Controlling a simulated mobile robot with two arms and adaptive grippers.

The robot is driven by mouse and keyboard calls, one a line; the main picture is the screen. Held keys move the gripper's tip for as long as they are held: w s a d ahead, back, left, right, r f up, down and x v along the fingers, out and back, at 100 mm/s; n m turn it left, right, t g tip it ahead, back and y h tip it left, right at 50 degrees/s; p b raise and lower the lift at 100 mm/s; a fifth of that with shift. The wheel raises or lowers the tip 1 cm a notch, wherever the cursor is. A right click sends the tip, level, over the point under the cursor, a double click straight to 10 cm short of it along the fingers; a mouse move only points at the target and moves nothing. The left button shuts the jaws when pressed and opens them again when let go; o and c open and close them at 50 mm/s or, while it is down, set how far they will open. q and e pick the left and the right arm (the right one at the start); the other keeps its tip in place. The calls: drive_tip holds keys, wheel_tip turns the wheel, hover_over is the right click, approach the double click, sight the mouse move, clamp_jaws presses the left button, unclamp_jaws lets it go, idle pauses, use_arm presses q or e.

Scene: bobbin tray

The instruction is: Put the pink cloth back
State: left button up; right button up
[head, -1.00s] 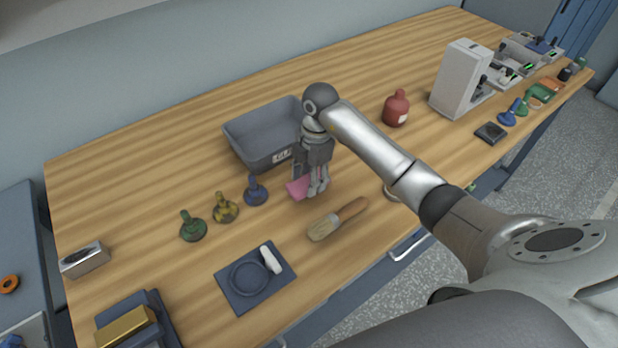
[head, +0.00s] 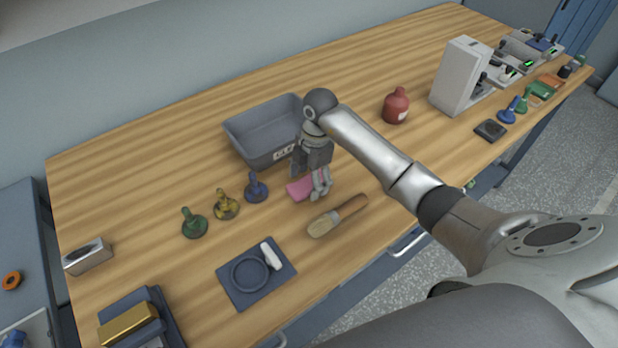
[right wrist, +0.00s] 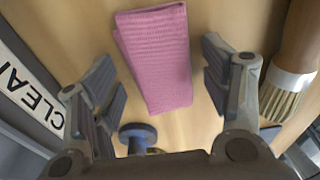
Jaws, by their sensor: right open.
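The pink cloth (head: 300,189) lies folded on the wooden table, partly hidden behind my right gripper in the head view. In the right wrist view the cloth (right wrist: 156,58) lies flat between and beyond the two fingers. My right gripper (head: 320,192) points down over the cloth; it also shows in the right wrist view (right wrist: 163,95), with its fingers apart on either side of the cloth and nothing held. The grey bin (head: 243,150) stands just behind the gripper, with a label on its front; its inside looks empty where it shows. My left gripper is not in view.
A brush (head: 338,216) lies just in front of the gripper. Blue (head: 256,188), yellow (head: 226,205) and green (head: 193,223) bobbin-like pieces stand to the left. A dark mat (head: 237,291) holds a ring and a white piece. A red bottle (head: 396,106) stands to the right.

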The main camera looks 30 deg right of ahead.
wheel_tip(320, 180, up, 12)
drive_tip(key=d+b, duration=0.1)
drive_tip(key=b, duration=0.1)
drive_tip(key=shift+d, duration=0.25)
drive_tip(key=shift+a, duration=0.1)
idle(0.5)
